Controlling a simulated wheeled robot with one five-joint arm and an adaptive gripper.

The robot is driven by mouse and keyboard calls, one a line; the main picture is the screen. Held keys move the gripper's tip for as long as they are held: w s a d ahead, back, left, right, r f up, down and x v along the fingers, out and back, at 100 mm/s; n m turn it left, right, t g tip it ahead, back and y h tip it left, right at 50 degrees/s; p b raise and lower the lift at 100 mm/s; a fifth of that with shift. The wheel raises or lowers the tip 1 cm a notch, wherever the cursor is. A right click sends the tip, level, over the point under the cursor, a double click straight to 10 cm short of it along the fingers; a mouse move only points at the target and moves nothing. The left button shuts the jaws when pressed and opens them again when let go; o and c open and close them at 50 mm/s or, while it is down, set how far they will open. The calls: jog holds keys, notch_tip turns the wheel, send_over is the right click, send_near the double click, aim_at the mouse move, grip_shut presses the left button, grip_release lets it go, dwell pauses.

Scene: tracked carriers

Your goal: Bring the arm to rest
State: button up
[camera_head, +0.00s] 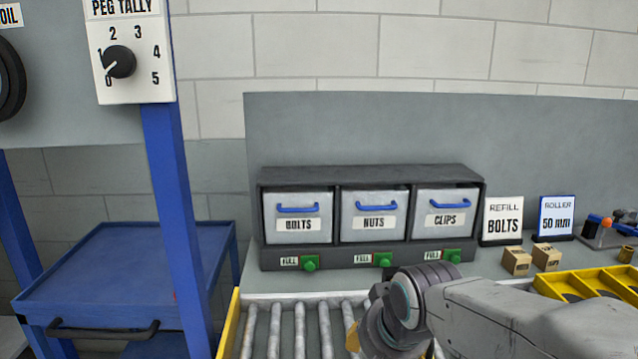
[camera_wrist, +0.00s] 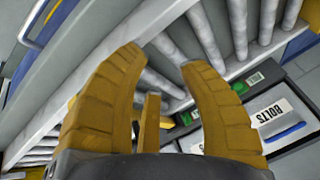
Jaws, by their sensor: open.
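My gripper (camera_wrist: 160,62) shows in the wrist view with its yellow fingers spread apart and nothing between them. It hangs over the grey rollers of a conveyor (camera_wrist: 238,25). In the head view my arm reaches in from the lower right, and its wrist end is over the conveyor rollers (camera_head: 300,330), in front of the drawer unit. The fingers are mostly hidden there behind my own wrist.
A dark drawer unit (camera_head: 370,175) holds drawers labelled bolts, nuts and clips, all closed. Signs reading refill bolts (camera_head: 502,222) and roller 50 mm (camera_head: 556,218) stand right of it, near small boxes (camera_head: 517,261) and a yellow tray (camera_head: 590,284). A blue cart (camera_head: 120,262) stands left.

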jog(key=s+d+f+n+g+h+p, duration=0.1)
jog(key=s+d+f+n+g, duration=0.15)
jog(key=s+d, duration=0.45)
jog(key=s+d+f+n+g, duration=0.1)
jog(key=s+d+f+n, duration=0.15)
jog(key=s, duration=0.85)
notch_tip(320, 180, up, 15)
jog(key=m+t+p, duration=0.1)
jog(key=p, duration=1.2)
jog(key=shift+w+a+p, duration=0.3)
jog(key=shift+t, duration=0.25)
